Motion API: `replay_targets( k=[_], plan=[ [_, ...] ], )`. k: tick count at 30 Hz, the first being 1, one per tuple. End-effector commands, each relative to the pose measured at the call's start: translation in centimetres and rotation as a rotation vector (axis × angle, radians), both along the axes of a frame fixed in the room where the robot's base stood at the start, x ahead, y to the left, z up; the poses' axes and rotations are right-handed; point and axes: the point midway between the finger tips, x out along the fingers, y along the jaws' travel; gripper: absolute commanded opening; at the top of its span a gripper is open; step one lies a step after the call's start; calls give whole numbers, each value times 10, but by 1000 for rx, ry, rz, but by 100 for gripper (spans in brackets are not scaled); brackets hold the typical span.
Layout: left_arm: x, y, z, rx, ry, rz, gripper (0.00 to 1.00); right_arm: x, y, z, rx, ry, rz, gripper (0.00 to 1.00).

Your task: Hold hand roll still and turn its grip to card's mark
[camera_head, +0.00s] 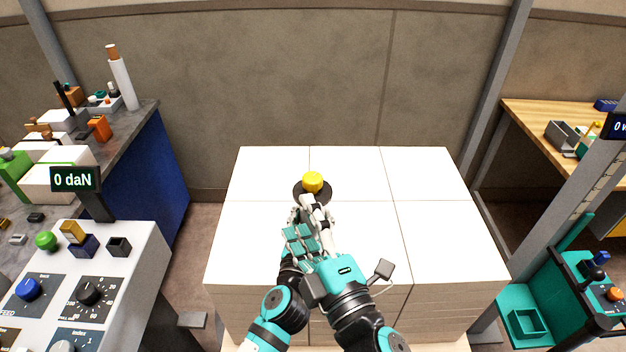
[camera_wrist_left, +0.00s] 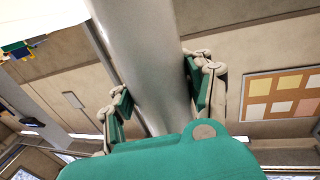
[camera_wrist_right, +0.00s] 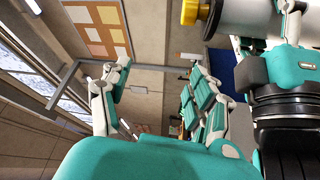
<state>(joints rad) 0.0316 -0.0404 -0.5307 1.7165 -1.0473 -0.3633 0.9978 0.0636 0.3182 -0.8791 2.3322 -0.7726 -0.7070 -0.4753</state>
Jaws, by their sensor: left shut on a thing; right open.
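The hand roll shows from above in the head view as a yellow knob (camera_head: 312,182) over a dark round disc (camera_head: 299,194), above the white stack. In the left wrist view its pale grey cylinder (camera_wrist_left: 150,60) runs between the fingers of my left gripper (camera_wrist_left: 158,95), which is shut on it. The right wrist view shows the yellow end (camera_wrist_right: 190,12) and part of the white roll (camera_wrist_right: 245,12) at the top. My right gripper (camera_head: 300,240) is open, close to the roll on the near side; its spread fingers (camera_wrist_right: 160,100) have nothing between them. I cannot make out the card's mark.
A wide white ream stack (camera_head: 420,205) lies below my arms, its top mostly clear. A control panel (camera_head: 130,265) with knobs and a "0 daN" display (camera_head: 75,179) stands left. A cluttered bench is behind it. A wooden table (camera_head: 535,112) and teal station (camera_head: 570,290) are right.

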Motion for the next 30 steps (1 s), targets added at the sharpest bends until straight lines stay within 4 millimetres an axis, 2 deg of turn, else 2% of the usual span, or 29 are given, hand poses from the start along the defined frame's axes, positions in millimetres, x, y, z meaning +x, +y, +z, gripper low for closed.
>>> replay_targets(
  k=[1, 5, 9, 15, 18, 23, 26, 30],
  plan=[
    [0, 0, 0, 0, 0, -1, 0, 0, -2, 0, -148, -73, 8, 61],
    [0, 0, 0, 0, 0, -1, 0, 1, -9, -5, -523, -253, 11, 61],
    [0, 0, 0, 0, 0, -1, 0, 6, -25, -12, -922, -443, -2, 61],
    [0, 0, 0, 0, 0, -1, 0, 15, -53, -20, -1377, -649, -28, 61],
    [0, 0, 0, 0, 0, -1, 0, 19, -63, -22, -1518, -710, -37, 61],
    [0, 0, 0, 0, 0, -1, 0, 24, -70, -23, -1628, -755, -46, 61],
    [0, 0, 0, 0, 0, -1, 0, 31, -67, -23, -1641, -761, -48, 61],
    [0, 0, 0, 0, 0, -1, 0, 51, -55, -22, -1638, -763, -48, 61]
  ],
)
